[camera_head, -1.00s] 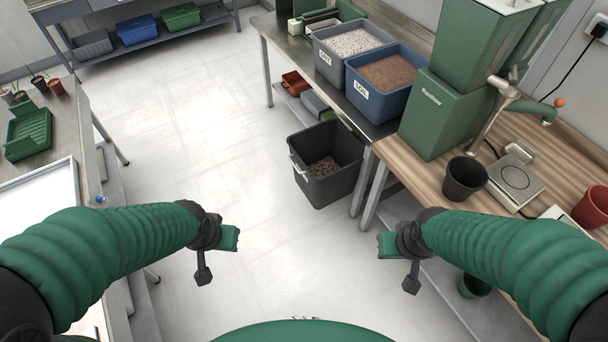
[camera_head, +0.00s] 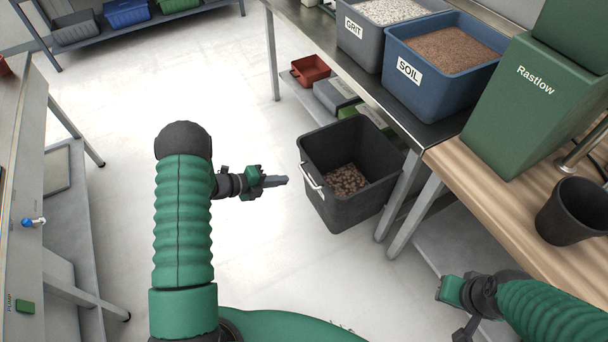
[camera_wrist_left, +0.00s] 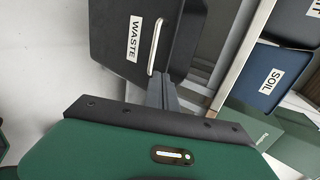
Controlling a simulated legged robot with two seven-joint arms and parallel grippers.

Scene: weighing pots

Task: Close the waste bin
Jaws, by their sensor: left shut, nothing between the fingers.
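The waste bin (camera_head: 375,207) is a dark grey open-topped box with brown lumps inside. It stands out from under the bench edge, its front facing left. A pale bar handle (camera_head: 311,180) runs along that front. The left wrist view shows the handle (camera_wrist_left: 156,45) beside a white WASTE label (camera_wrist_left: 134,38). My left gripper (camera_head: 284,181) is shut and empty, pointing right at the handle with a small gap in the head view. In the left wrist view its fingertips (camera_wrist_left: 160,82) overlap the handle's lower end. My right gripper (camera_head: 442,290) is low at the right, away from the bin; its fingers are unclear.
A steel bench carries the GRIT tub (camera_head: 368,48) and the SOIL tub (camera_head: 408,92). Bench legs (camera_head: 405,212) stand right of the bin. A red tray (camera_head: 310,72) lies on the low shelf behind it. A black pot (camera_head: 574,212) stands on the wooden worktop. Floor left of the bin is clear.

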